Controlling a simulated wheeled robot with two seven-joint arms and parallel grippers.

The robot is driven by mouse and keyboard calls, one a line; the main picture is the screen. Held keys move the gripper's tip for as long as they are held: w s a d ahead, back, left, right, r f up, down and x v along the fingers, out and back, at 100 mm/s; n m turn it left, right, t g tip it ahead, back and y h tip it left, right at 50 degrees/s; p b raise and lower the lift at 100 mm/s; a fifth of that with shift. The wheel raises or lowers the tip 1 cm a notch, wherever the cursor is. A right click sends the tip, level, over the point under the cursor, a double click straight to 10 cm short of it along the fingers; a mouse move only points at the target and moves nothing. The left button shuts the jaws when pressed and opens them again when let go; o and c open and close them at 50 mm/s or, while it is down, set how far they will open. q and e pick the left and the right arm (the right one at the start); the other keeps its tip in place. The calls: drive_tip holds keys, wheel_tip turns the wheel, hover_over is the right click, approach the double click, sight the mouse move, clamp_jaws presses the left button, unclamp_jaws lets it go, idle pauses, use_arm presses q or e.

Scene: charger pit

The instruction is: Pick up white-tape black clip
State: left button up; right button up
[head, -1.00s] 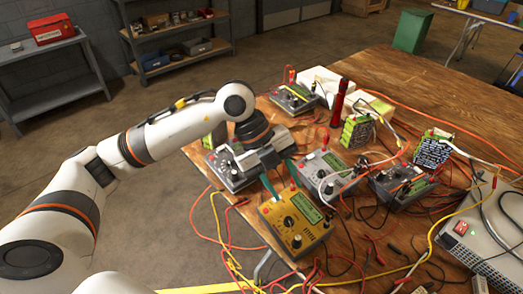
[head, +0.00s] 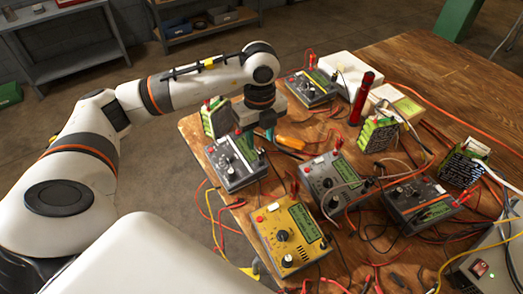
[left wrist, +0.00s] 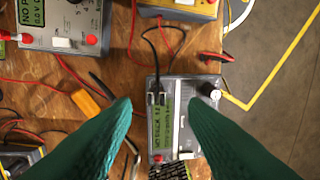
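My left gripper (head: 260,128) hangs over the far side of a grey charger (head: 237,162) at the table's left edge. In the left wrist view, its two green fingers (left wrist: 160,108) are spread apart over that charger (left wrist: 207,120), with nothing between the tips. Black plugs (left wrist: 156,97) sit on the charger there, with a black lead running up from them. A dark clip-like piece (left wrist: 102,86) lies left of the fingers on the wood. I cannot make out white tape on any black clip. My right gripper is not in view.
A yellow meter (head: 288,238), more grey chargers (head: 330,182) (head: 420,203) and tangled leads crowd the table (head: 450,85). An orange-handled tool (head: 290,142) lies beside my left gripper. A red cylinder (head: 361,98) stands beyond. The table's far right is clear.

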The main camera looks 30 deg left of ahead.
sight(261, 149)
use_arm(q)
drive_tip(key=shift+w+f, duration=0.1)
drive_tip(key=shift+f, duration=0.6)
wheel_tip(261, 149, down, 5)
drive_tip(key=shift+w+r+p, duration=0.1)
drive_tip(key=shift+w+p, duration=0.05)
drive_tip(key=shift+p, duration=0.25)
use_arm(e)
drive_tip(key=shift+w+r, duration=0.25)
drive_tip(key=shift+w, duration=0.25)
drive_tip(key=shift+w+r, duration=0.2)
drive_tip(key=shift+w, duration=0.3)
use_arm(q)
drive_tip(key=shift+c, duration=0.9)
drive_tip(key=c, duration=0.7)
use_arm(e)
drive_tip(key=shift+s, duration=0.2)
